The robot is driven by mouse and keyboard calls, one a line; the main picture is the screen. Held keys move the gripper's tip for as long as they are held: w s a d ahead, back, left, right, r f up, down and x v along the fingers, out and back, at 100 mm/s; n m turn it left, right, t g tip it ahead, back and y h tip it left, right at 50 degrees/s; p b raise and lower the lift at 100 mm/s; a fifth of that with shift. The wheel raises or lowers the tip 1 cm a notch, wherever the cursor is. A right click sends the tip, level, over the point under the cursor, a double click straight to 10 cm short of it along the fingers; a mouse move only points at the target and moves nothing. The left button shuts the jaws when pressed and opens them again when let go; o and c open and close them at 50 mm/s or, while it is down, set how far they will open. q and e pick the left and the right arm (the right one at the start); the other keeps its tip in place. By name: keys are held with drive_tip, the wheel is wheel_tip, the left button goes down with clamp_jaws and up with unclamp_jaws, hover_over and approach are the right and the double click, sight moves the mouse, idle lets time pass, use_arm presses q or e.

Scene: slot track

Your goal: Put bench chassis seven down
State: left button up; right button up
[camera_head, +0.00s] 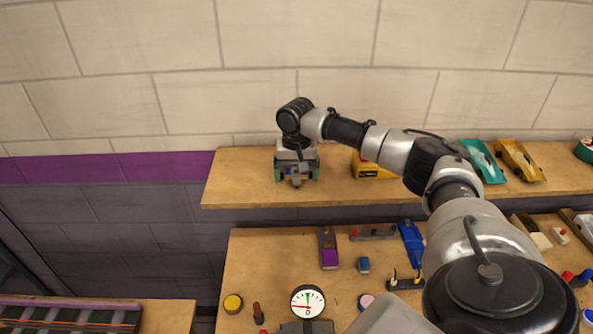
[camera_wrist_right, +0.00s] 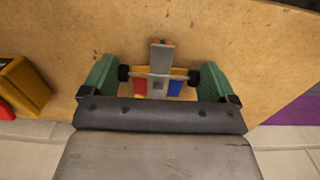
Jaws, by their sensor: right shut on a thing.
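My right gripper (camera_head: 297,171) is over the left end of the upper wooden shelf (camera_head: 240,184), pointing down. It is shut on a small chassis (camera_wrist_right: 160,86), which sits between its two green fingers in the right wrist view. The chassis shows black wheels at both sides, a grey block in the middle, and red and blue parts. In the head view only a little of it shows under the gripper. I cannot tell whether its underside touches the shelf. No number is readable on it. My left gripper is not in view.
A yellow box (camera_head: 370,169) stands on the shelf just right of the gripper. Teal (camera_head: 482,160) and yellow (camera_head: 519,160) car bodies lie further right. The lower bench holds a purple car (camera_head: 328,250), a blue car (camera_head: 411,244) and a dial gauge (camera_head: 307,301). The shelf's left corner is bare.

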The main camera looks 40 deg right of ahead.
drive_tip(key=o, duration=0.7)
drive_tip(key=shift+f, duration=0.1)
drive_tip(key=shift+r+b, duration=1.7)
drive_tip(key=shift+r, duration=4.45)
drive_tip(key=shift+a+f, duration=0.1)
